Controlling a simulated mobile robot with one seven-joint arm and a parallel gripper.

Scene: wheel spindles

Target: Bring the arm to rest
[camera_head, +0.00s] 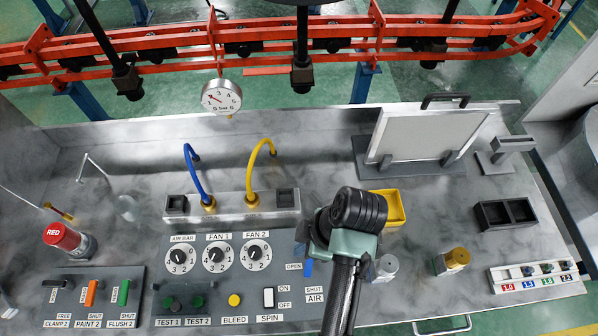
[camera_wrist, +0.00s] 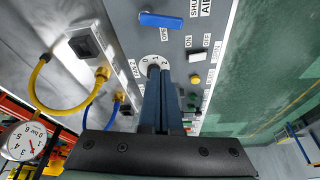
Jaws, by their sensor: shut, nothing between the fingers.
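My gripper (camera_wrist: 156,98) is shut and empty in the wrist view. Its dark fingers are pressed together and point at the grey control panel, over a white numbered dial (camera_wrist: 151,62) that they partly hide. I cannot tell whether the fingertips touch the dial. In the head view my arm (camera_head: 345,245) reaches up from the bottom edge, bent at a black joint, just right of the panel (camera_head: 220,301). The gripper's fingertips are not clear there. The FAN 2 dial (camera_head: 258,252) lies to the left of my arm.
A blue air lever (camera_head: 308,268) is close beside my arm. A yellow bin (camera_head: 394,207), a grey knob (camera_head: 387,266) and a yellow-topped knob (camera_head: 457,258) stand to its right. Blue (camera_head: 191,171) and yellow (camera_head: 254,170) hoses rise behind the panel. A whiteboard (camera_head: 422,134) stands at the back.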

